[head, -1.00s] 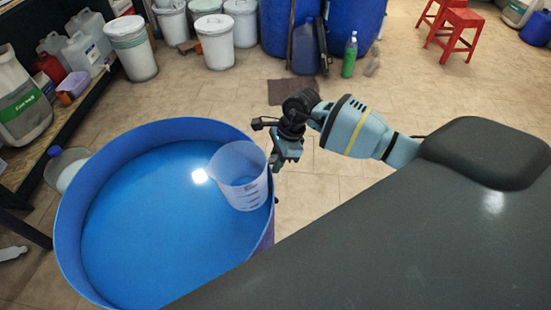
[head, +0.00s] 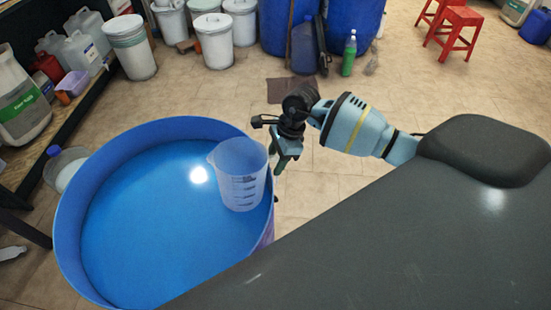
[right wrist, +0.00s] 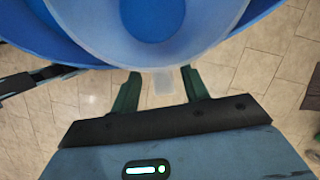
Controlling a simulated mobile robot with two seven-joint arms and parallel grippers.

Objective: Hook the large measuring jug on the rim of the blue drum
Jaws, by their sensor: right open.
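The large translucent measuring jug (head: 241,178) stands nearly upright inside the blue drum (head: 70,225), against its right-hand wall in the head view. Its spout faces left, and dark scale marks show on its side. In the right wrist view, the jug (right wrist: 205,40) overlaps the drum rim, and its clear handle (right wrist: 163,82) sticks out past the rim. My right gripper (head: 283,163) is just outside the rim. Its fingers are open, one on each side of the handle, seemingly apart from it. Whether the handle bears on the rim is hidden. My left gripper is not in view.
Blue liquid (head: 145,225) fills the drum's lower part. A shelf with canisters (head: 82,52) stands at the left. White lidded buckets (head: 214,42), big blue drums (head: 353,25) and a green bottle (head: 349,55) stand at the back.

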